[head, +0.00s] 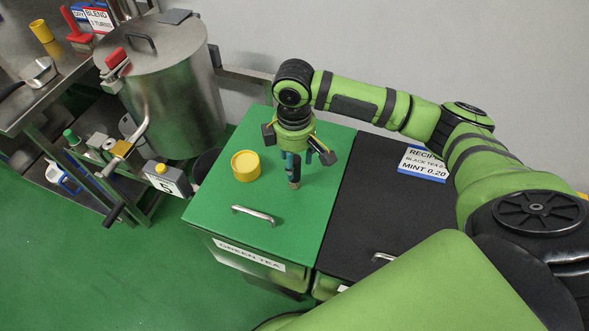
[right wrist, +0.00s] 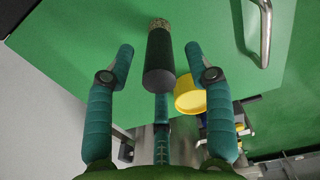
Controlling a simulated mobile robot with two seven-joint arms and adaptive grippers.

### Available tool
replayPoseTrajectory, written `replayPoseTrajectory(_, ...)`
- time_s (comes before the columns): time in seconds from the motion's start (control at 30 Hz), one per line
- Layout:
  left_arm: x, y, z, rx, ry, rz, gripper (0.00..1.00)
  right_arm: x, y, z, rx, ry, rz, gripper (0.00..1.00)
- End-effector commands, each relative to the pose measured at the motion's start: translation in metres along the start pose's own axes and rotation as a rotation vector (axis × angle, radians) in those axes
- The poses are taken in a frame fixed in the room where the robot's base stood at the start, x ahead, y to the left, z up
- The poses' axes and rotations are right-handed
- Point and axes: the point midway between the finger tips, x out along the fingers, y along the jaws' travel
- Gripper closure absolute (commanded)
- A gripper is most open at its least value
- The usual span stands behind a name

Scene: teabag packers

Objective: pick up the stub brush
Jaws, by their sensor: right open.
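The stub brush (head: 294,184) has a short dark handle and a tan bristle end, and is at the green lid (head: 225,198) of the bin labelled GREEN TEA. My right gripper (head: 300,163) is above that lid, reaching down by the brush, its fingers partly hiding the handle. In the right wrist view, the brush (right wrist: 160,62) shows between the spread teal fingers of the open right gripper (right wrist: 160,70). Gaps show on both sides of the handle, with no clear finger contact. My left gripper is out of view.
A yellow round container (head: 246,166) sits on the lid left of the gripper; it also shows in the right wrist view (right wrist: 190,95). A metal handle (head: 254,215) is at the lid's front. A black lid (head: 345,230) adjoins on the right. A steel drum (head: 170,90) stands left.

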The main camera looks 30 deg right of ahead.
Motion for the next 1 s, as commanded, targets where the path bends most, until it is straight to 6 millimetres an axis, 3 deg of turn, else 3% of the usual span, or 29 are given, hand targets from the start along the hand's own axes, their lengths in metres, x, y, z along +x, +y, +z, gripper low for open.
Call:
replayPoseTrajectory(0.2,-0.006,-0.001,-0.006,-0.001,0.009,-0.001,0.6,0.03,-0.001,0.002,0.0,-0.003,-0.001,0.46)
replayPoseTrajectory(0.5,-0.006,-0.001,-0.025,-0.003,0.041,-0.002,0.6,0.035,-0.001,0.002,-0.002,0.0,0.001,0.46)
replayPoseTrajectory(0.63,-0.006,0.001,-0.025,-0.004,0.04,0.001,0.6,0.035,-0.001,0.002,-0.002,0.0,0.001,0.98)
replayPoseTrajectory(1.0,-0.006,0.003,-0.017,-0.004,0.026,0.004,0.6,0.035,-0.001,0.002,-0.002,0.0,0.001,1.0)
